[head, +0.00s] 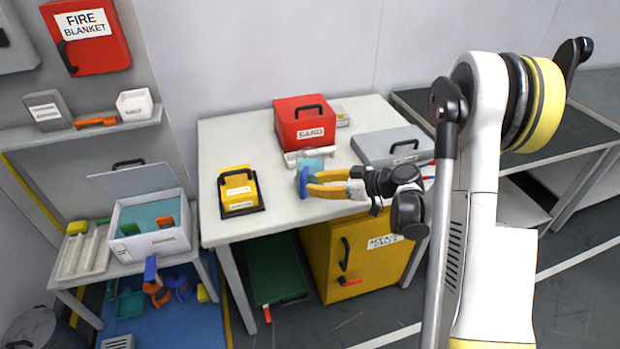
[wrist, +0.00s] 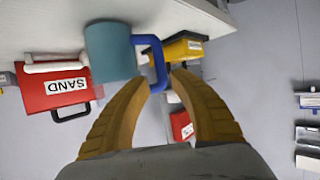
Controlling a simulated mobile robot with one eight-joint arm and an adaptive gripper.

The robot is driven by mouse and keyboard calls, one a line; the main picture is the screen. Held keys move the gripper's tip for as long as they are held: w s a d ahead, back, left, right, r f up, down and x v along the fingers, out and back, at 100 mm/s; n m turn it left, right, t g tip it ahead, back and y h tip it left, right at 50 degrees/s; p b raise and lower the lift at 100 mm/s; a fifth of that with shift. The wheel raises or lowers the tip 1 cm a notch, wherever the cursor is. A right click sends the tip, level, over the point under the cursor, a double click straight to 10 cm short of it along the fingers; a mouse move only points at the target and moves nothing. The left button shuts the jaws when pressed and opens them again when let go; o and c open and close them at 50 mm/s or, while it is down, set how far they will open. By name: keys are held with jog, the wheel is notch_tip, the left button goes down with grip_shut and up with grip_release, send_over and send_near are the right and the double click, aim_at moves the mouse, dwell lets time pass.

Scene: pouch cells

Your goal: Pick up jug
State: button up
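The jug is a teal cup (head: 311,165) with a blue handle, standing on the white table near its front edge. It also shows in the wrist view as a teal body (wrist: 109,52) with the blue handle (wrist: 156,62) at its right. My gripper (head: 308,184) reaches in from the right with yellow fingers. In the wrist view the fingertips (wrist: 160,80) are apart, with the lower end of the handle between them. A gap shows between the fingers, and I cannot tell whether either one touches the handle.
A red SAND box (head: 303,130) stands behind the jug, with a white tray piece between them. A yellow case (head: 239,188) stands to the left. A grey case (head: 392,147) lies to the right. A yellow cabinet (head: 350,265) is under the table.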

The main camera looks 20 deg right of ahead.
aim_at(302, 196)
jog(key=b+x, duration=0.2)
jog(key=x, duration=0.3)
jog(key=shift+a+f, duration=0.1)
jog(key=shift+f, duration=0.15)
jog(key=shift+r, duration=0.1)
grip_shut()
jog(key=shift+r, duration=0.15)
